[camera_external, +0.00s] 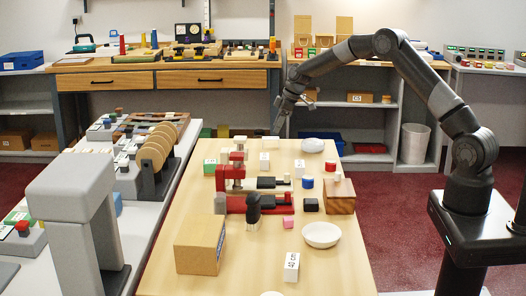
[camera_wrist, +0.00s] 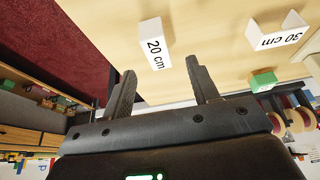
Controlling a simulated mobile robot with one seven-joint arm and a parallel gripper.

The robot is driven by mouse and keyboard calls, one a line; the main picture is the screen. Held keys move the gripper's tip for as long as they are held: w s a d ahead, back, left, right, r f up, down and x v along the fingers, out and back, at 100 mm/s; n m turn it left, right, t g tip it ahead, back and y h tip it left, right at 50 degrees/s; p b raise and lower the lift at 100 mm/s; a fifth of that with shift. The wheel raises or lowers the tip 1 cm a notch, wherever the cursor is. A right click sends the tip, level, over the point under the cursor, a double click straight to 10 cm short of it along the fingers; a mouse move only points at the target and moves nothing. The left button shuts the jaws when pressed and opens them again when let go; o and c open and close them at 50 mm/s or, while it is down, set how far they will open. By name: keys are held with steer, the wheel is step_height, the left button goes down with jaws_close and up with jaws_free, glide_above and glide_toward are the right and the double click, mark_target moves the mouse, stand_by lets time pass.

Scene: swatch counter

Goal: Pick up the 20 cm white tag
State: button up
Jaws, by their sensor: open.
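The white tag marked "20 cm" (camera_wrist: 154,46) lies on the pale wood tabletop in the wrist view, beyond my fingertips and between their lines, nearer the left finger. My gripper (camera_wrist: 160,78) is open and empty, apart from the tag. In the external view my gripper (camera_external: 279,124) is above the far end of the table. Small white tags (camera_external: 265,160) and (camera_external: 299,167) stand near that end, but their labels are too small to read there. A second white tag marked "30 cm" (camera_wrist: 277,32) lies to the right in the wrist view.
A green block (camera_wrist: 262,80) lies below the "30 cm" tag. Bare wood shows toward the near right.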

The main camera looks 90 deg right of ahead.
mark_target(271, 138)
steer(key=x, duration=0.7)
steer(key=shift+w+d+f, duration=0.1)
steer(key=shift+w+d, duration=0.05)
steer(key=shift+w, duration=0.05)
steer(key=c, duration=1)
